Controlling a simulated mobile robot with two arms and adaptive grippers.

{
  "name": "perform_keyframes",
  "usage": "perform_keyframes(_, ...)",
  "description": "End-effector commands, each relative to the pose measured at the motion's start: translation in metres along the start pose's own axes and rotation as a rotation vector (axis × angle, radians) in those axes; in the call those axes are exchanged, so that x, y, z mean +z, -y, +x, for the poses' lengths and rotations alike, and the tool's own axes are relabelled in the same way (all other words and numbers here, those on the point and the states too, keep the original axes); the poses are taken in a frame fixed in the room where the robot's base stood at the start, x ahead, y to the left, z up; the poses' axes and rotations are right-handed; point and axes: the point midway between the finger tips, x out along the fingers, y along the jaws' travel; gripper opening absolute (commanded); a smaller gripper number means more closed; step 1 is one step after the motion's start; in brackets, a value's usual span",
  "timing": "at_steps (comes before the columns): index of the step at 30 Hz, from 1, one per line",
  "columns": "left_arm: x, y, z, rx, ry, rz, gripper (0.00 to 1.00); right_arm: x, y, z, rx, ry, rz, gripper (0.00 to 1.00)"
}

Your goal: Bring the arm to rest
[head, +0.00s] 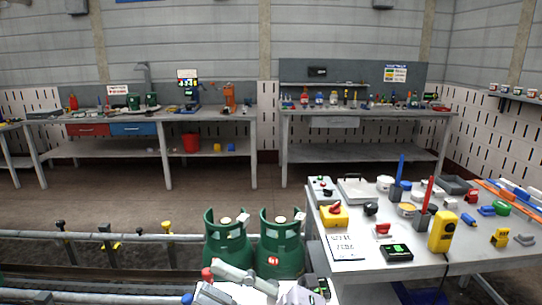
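My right gripper (317,286) is at the bottom middle of the head view, just right of my pale arm links and close to the front left corner of the workbench. It is small and partly cut off, so I cannot tell whether its fingers are open or shut. My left gripper cannot be made out in this view. Two green gas cylinders (227,238) (281,243) stand side by side just beyond my arm links, which hide their lower parts.
A cluttered workbench (285,278) fills the right, with a yellow meter (441,231), clipboard (342,247) and black display box (396,253). Conveyor rails (120,237) run along the left. Two benches (205,117) (360,112) stand at the back wall. The floor between is clear.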

Motion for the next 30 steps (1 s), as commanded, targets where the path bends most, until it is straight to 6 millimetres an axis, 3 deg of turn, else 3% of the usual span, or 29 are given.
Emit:
perform_keyframes(3,0.0,0.0,0.0,0.0,-0.001,0.0,0.4,0.045,-0.04,-0.035,0.282,0.274,0.133,0.32)
perform_keyframes(6,-0.001,0.0,0.0,0.0,-0.002,0.0,0.4,0.089,-0.051,-0.087,0.459,0.547,0.255,0.32)
perform_keyframes(10,-0.002,0.0,0.0,0.0,-0.004,0.0,0.4,0.132,-0.026,-0.173,0.594,0.928,0.432,0.32)
perform_keyframes(13,-0.003,0.0,0.0,0.0,-0.005,0.0,0.4,0.144,0.015,-0.237,0.623,1.205,0.574,0.32)
perform_keyframes(16,-0.003,0.0,0.0,0.0,-0.005,0.0,0.4,0.136,0.065,-0.295,0.597,1.464,0.721,0.32)
perform_keyframes(18,-0.003,0.0,0.0,0.0,-0.005,0.0,0.4,0.12,0.1,-0.329,0.554,1.626,0.824,0.32)
perform_keyframes(21,-0.003,0.0,0.0,0.0,-0.005,0.0,0.4,0.091,0.142,-0.364,0.473,1.807,0.953,0.32)
perform_keyframes(24,-0.003,0.0,0.0,0.0,-0.005,0.0,0.4,0.06,0.174,-0.387,0.386,1.941,1.063,0.32)
perform_keyframes(30,-0.003,0.0,0.0,0.0,-0.005,0.001,0.4,-0.002,0.217,-0.415,0.209,2.125,1.245,0.32)
